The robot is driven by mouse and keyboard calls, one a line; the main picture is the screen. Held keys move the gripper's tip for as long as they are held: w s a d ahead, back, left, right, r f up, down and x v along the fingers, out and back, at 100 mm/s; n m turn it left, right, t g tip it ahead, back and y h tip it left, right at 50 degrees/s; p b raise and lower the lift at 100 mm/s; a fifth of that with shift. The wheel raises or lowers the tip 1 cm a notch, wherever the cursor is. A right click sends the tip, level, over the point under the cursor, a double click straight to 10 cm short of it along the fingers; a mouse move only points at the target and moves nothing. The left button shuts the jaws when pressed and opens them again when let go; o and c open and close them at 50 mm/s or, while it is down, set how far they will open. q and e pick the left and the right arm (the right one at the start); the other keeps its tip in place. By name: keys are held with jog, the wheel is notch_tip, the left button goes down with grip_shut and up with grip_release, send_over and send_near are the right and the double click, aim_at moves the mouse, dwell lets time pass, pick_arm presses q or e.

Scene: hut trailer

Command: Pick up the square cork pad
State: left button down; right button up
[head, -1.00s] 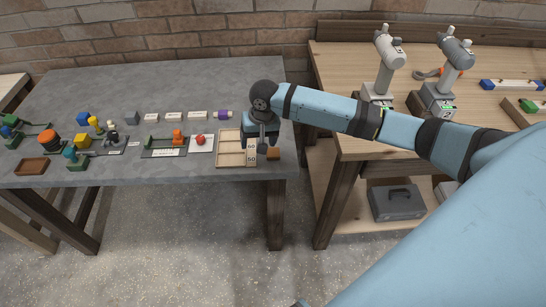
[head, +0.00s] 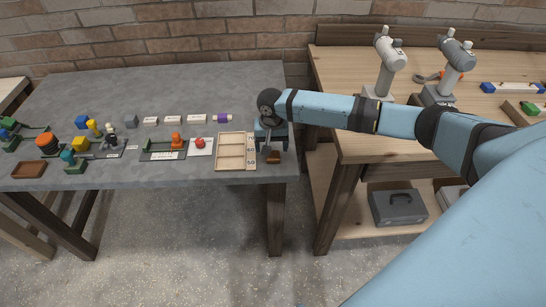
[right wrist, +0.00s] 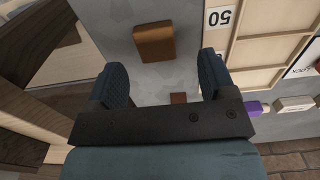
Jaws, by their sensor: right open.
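A brown square piece (right wrist: 154,42) that looks like the cork pad lies flat on the grey table, near its front right corner. In the head view it (head: 273,158) shows just below my right gripper (head: 271,147). A second, smaller brown square (right wrist: 178,98) lies farther back, partly hidden by the gripper body in the right wrist view; I cannot tell for sure which one is the cork. My right gripper (right wrist: 163,80) is open and empty, pointing down above the table, with the first piece beyond its fingertips. My left gripper is out of view.
A compartmented wooden tray (head: 235,134) with a 50 label stands close left of the gripper. A card with a red knob (head: 200,143) and several small objects lie farther left. The wooden bench (head: 365,148) stands right, across a gap.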

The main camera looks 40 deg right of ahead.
aim_at(273, 155)
jog(key=f, duration=0.4)
jog(key=shift+s+d+f, duration=0.1)
jog(key=shift+d, duration=0.1)
jog(key=c, duration=1)
